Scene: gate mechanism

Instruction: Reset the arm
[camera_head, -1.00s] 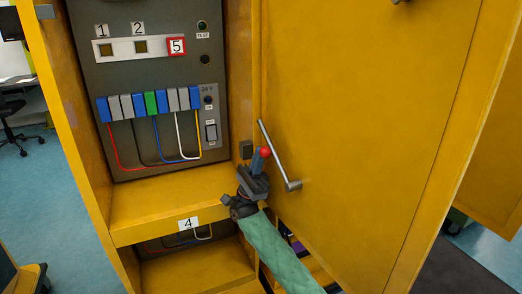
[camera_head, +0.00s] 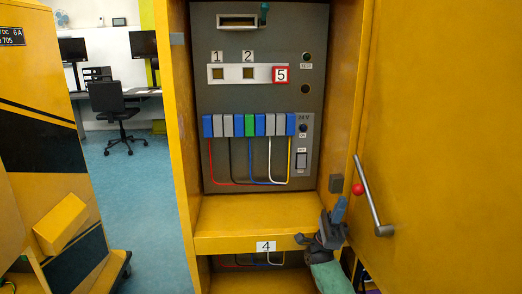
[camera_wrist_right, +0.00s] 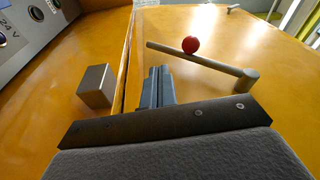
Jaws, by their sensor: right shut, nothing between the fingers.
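My right gripper (camera_head: 340,207) is in front of the cabinet's lower right opening, its fingers pointing up. Its fingers are shut and empty; they also show in the right wrist view (camera_wrist_right: 158,82). A metal rod handle (camera_head: 371,200) is on the inner face of the open yellow door, right of the gripper. A red ball (camera_head: 358,189) overlaps the rod in the head view. In the right wrist view the ball (camera_wrist_right: 191,45) sits at the rod (camera_wrist_right: 213,61), beyond the fingertips and apart from them. My left gripper is out of view.
The yellow door (camera_head: 445,120) stands open on the right. A grey block (camera_head: 336,183) is on the cabinet frame. The panel (camera_head: 265,100) holds terminals and wires above a yellow ledge (camera_head: 235,220) labelled 4. Blue floor (camera_head: 150,190) is clear to the left.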

